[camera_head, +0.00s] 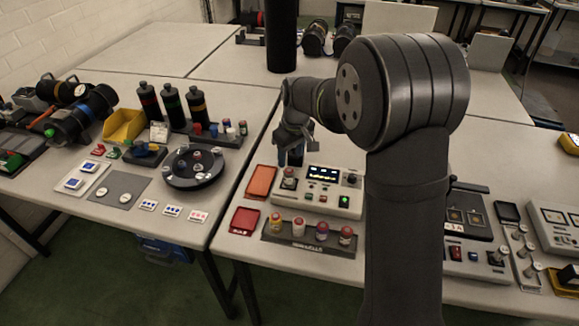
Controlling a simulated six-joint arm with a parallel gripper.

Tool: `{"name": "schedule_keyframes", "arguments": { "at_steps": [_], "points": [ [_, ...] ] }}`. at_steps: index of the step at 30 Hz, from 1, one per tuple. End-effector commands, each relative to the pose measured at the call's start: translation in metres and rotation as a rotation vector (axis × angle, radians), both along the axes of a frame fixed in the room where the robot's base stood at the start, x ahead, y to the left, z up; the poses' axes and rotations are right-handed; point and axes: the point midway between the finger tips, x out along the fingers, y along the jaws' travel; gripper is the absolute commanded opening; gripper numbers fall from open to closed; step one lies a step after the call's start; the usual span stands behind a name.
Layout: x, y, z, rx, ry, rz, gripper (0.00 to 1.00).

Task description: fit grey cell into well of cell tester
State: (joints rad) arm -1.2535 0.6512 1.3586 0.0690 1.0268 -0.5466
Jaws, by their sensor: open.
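The cell tester (338,203) is a pale box with a lit dark display, a green button and a dark knob, on the table right of centre. A small grey cell with a reddish part (289,178) stands upright at the tester's left end, where the well appears to be; I cannot tell how deep it sits. My gripper (291,157) points down just behind and above that cell, its fingers apart and seemingly empty. The arm partly hides the space around the fingers.
A dark rack (310,243) holding several coloured cells stands in front of the tester. An orange tray (261,181) and a red tray (245,220) lie to its left. A round black turntable (193,178) and dark bottles (172,105) stand on the left table.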

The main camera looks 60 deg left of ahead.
Motion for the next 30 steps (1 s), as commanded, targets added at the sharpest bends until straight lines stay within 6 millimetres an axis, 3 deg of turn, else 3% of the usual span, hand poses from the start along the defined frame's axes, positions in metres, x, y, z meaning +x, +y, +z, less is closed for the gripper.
{"name": "schedule_keyframes", "arguments": {
  "at_steps": [6, 18, 23, 30],
  "points": [
    [0.001, -0.003, 0.029, 0.000, 0.000, 0.000, 0.52],
    [0.001, -0.004, 0.034, 0.000, 0.000, 0.000, 0.52],
    [0.000, -0.004, 0.027, -0.002, 0.002, 0.000, 0.52],
    [-0.001, 0.001, -0.012, -0.005, 0.002, 0.000, 0.52]
  ]
}}
